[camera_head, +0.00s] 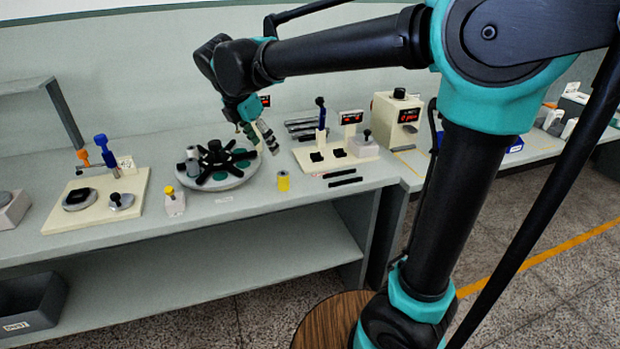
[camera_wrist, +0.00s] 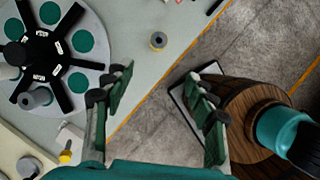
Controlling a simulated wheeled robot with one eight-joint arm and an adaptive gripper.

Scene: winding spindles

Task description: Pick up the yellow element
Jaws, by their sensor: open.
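The yellow element (camera_head: 283,181) is a small upright cylinder with a grey top. It stands on the grey bench near its front edge, right of the round turntable. In the wrist view the yellow element (camera_wrist: 158,41) shows from above, beyond my fingertips and apart from them. My gripper (camera_head: 260,138) hangs above the bench, near the right rim of the turntable. In the wrist view my gripper (camera_wrist: 165,85) has its two fingers spread wide with nothing between them.
The turntable (camera_head: 240,179) with black arms stands left of the element. The bench's front edge is close.

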